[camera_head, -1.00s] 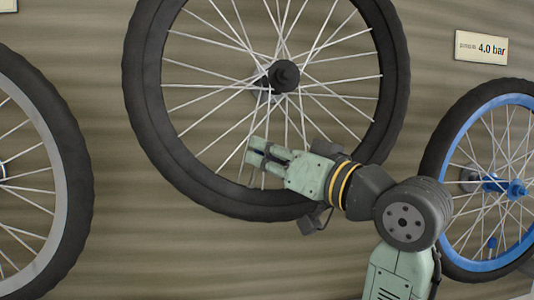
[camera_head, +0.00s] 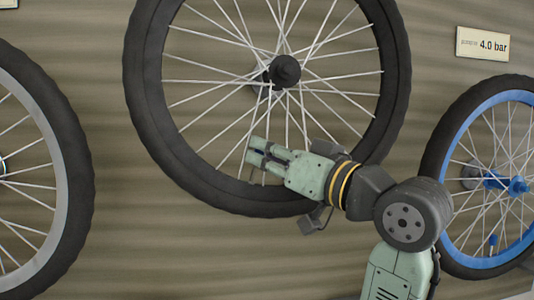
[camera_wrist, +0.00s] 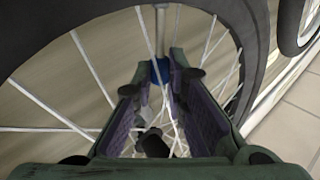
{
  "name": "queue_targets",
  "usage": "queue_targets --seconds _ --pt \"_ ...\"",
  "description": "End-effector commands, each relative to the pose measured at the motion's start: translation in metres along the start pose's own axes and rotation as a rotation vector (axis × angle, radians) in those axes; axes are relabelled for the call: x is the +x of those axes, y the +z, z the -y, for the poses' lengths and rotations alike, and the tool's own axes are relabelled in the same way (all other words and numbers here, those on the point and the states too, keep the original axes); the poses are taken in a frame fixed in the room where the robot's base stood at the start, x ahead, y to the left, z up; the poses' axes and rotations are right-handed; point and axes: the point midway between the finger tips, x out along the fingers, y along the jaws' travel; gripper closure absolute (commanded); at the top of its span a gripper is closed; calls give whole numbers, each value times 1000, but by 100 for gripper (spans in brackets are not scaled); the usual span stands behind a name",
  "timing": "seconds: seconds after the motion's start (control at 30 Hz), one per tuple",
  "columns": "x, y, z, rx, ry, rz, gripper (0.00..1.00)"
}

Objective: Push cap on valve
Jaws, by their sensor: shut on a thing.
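My gripper (camera_head: 252,155) is in front of the lower part of the large middle wheel (camera_head: 140,90), inside its tyre and among the spokes. In the wrist view its fingers (camera_wrist: 162,66) close in on a small blue piece at their tips, which looks like the cap (camera_wrist: 160,71). A pale, thin rod runs up from behind the blue piece; I cannot tell whether it is the valve or a spoke. In the head view the cap cannot be made out, and no valve is clearly seen on the middle wheel.
The dark hub (camera_head: 285,70) sits above my gripper. A wheel with a blue rim (camera_head: 452,150) is at the right, and a grey-rimmed wheel (camera_head: 75,190) at the left. A sign reading 4.0 bar (camera_head: 482,44) hangs at the upper right. Spokes surround the fingers.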

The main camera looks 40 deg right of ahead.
Motion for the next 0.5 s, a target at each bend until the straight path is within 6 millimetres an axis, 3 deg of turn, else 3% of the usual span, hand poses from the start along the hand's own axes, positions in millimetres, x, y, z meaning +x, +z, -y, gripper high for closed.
queue_targets --seconds 0.5 --pt "0 4 0 0 0 0 100"
